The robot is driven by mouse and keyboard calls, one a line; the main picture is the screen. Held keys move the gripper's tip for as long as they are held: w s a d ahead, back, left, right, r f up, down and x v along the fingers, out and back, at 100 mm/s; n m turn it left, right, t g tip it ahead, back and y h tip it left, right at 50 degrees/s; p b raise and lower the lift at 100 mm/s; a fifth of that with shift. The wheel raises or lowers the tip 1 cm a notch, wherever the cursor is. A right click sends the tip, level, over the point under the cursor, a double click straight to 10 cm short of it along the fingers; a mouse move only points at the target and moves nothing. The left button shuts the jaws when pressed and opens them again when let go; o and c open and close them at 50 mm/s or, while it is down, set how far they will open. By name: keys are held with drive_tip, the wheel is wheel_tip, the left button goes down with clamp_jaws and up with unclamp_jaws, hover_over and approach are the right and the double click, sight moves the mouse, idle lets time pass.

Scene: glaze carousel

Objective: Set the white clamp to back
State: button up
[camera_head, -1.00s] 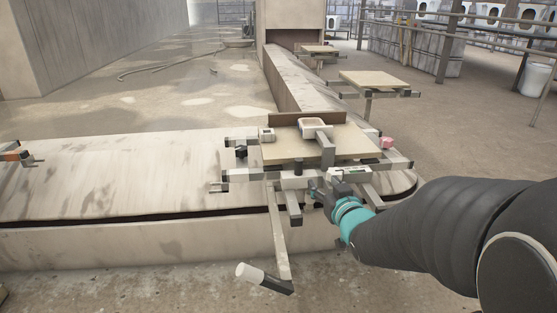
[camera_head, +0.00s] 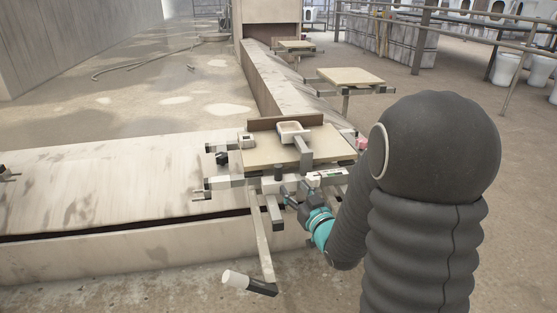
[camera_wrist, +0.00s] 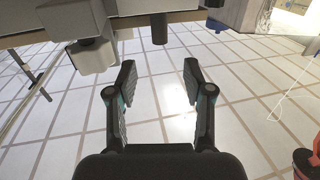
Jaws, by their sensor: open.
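My gripper (camera_head: 292,197) is at the front edge of a square carousel table (camera_head: 262,158) in the head view. In the wrist view my gripper (camera_wrist: 157,78) is open with nothing between its fingers. A small white block (camera_head: 247,141), which may be the white clamp, sits at the table's left back corner. Another white piece (camera_head: 325,178) is on the front rail beside my gripper. A dark upright peg (camera_head: 278,172) stands at the front. The wrist view shows a dark peg (camera_wrist: 159,28) beyond the fingertips and a pale block (camera_wrist: 92,56) left of them.
A black knob (camera_head: 222,158) is at the table's left and a pink piece (camera_head: 361,143) at its right. An arm with a white handle (camera_head: 235,279) sticks out toward the front. A second table (camera_head: 350,76) stands behind. A blue piece (camera_wrist: 215,25) shows in the wrist view.

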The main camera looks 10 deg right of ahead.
sight(280, 172)
drive_tip(key=p, duration=0.4)
drive_tip(key=shift+w+a+r, duration=0.1)
drive_tip(key=shift+w+r, duration=0.1)
drive_tip(key=shift+w, duration=0.1)
drive_tip(key=x, duration=0.3)
drive_tip(key=p+x, duration=0.1)
drive_tip(key=x, duration=0.7)
drive_tip(key=shift+f+p, duration=0.3)
clamp_jaws()
